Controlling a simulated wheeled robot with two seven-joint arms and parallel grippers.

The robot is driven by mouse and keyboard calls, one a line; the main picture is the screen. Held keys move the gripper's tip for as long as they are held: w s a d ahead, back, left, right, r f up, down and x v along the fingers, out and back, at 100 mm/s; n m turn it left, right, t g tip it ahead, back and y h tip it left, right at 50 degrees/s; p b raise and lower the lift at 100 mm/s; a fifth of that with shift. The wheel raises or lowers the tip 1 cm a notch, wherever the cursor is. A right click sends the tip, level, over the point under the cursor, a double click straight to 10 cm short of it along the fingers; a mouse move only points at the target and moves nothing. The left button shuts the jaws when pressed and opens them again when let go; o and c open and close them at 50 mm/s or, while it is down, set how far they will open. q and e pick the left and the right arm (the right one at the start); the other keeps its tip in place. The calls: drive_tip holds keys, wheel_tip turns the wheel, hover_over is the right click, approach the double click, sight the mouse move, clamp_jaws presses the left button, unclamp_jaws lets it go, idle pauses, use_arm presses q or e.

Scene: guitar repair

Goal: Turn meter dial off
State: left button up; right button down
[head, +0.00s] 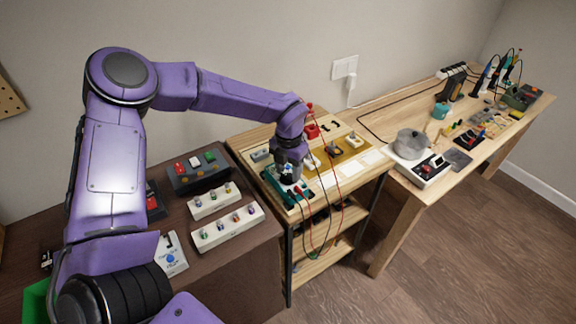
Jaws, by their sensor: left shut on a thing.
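A meter with a dark teal case (271,180) lies on the small light wooden table, with red and black leads plugged in near its front end. My left gripper (287,174) points straight down over the meter and is shut on its dial. The dial itself is mostly hidden under the gripper, so its setting cannot be read. My left arm reaches across from the left side of the picture. My right gripper is not in view.
A dark table at left carries pale blocks with coloured knobs (228,227) and a dark box with coloured buttons (198,171). Red and black leads hang over the light table's front edge. A longer bench at right holds a pot (411,144) and tools.

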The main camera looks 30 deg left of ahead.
use_arm(q)
drive_tip(key=shift+d+m+p, duration=0.1)
drive_tip(key=shift+m+p, duration=0.8)
drive_tip(key=shift+m, duration=1.2)
